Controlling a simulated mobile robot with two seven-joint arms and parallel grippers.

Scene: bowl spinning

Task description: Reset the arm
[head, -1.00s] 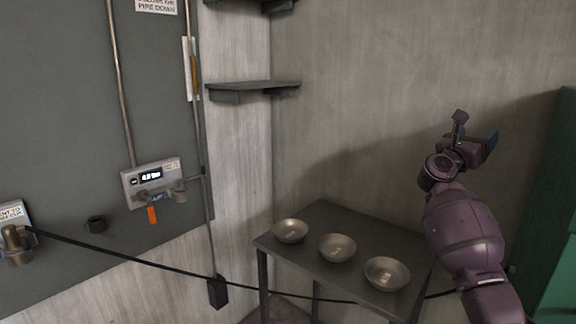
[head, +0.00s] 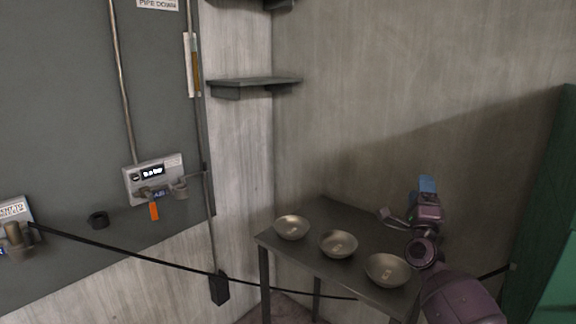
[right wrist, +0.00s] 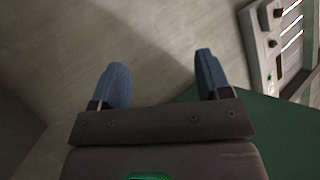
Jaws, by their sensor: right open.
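My right arm comes in from the lower right of the head view. Its gripper (head: 405,200) is open and empty, above the right part of the table and right of the bowls. In the right wrist view the two blue fingers (right wrist: 160,82) are spread wide with nothing between them. Three metal bowls stand in a row on the table: a left bowl (head: 292,228), a middle bowl (head: 338,244) and a right bowl (head: 387,270). The wrist of my right arm is near the right bowl in the picture; I cannot tell the gap. My left gripper is not in view.
The dark table (head: 330,212) stands in the wall corner. A black cable (head: 150,262) runs across the front. A shelf (head: 255,84) and a wall device (head: 153,180) are at left. A green cabinet (head: 555,220) is at right and a panel (right wrist: 280,45) shows in the wrist view.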

